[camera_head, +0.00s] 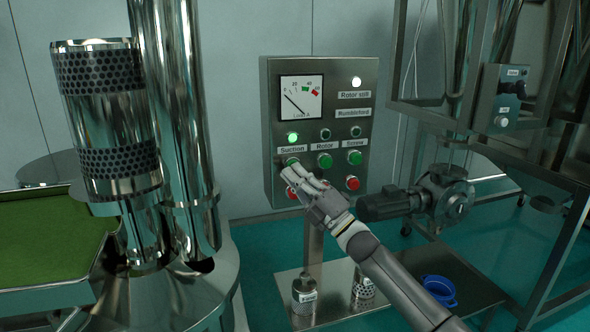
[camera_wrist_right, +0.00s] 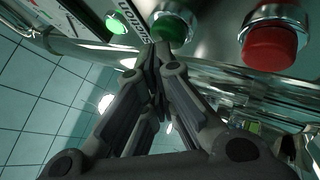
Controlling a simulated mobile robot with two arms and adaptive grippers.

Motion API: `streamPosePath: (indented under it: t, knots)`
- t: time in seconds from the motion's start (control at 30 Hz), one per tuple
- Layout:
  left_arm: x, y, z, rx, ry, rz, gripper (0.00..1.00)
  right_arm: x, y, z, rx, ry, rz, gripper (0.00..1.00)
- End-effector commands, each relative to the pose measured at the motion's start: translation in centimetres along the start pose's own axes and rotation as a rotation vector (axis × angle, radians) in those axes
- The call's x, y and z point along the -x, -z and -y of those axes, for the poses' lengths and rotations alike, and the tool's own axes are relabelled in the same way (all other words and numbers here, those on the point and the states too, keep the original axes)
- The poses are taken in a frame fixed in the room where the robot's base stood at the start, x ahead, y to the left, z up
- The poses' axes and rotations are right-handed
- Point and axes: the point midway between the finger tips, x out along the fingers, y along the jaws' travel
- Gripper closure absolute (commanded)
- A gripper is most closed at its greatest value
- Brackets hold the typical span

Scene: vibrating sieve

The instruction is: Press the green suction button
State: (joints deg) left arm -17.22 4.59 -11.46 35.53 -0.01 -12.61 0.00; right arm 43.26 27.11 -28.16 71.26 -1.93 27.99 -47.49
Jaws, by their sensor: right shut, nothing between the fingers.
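The green suction button (camera_head: 291,161) is on the steel control panel (camera_head: 369,115), under the "Suction" label at the left of the button row. In the right wrist view, the green button (camera_wrist_right: 172,26) sits in a metal ring at the top. My right gripper (camera_head: 284,170) is shut and empty, its fingertips right at the button's lower edge and partly covering it in the head view. In the right wrist view, the fingertips of my right gripper (camera_wrist_right: 157,52) overlap the button's lower edge. I cannot tell whether they touch it. My left gripper is out of view.
A red button (camera_head: 292,192) is below the suction button, close to my fingers. Green rotor (camera_head: 325,160) and screw (camera_head: 355,157) buttons are to the right. A green lamp (camera_head: 293,138) above "Suction" is lit. A load gauge (camera_head: 301,97) is higher up. A motor (camera_head: 390,204) stands right of the panel.

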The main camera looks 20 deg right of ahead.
Motion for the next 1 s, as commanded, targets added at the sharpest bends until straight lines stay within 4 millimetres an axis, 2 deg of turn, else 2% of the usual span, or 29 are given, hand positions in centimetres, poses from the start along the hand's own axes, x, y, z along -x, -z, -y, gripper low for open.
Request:
streamPosePath:
  t: [0.43, 1.0]
  knots:
    - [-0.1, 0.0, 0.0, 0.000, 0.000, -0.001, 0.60, -0.1, -0.1, -0.1, 0.000, -0.001, 0.001, 1.00]
    - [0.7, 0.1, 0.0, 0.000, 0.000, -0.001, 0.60, 1.2, 0.8, -0.9, -0.001, 0.000, 0.001, 1.00]
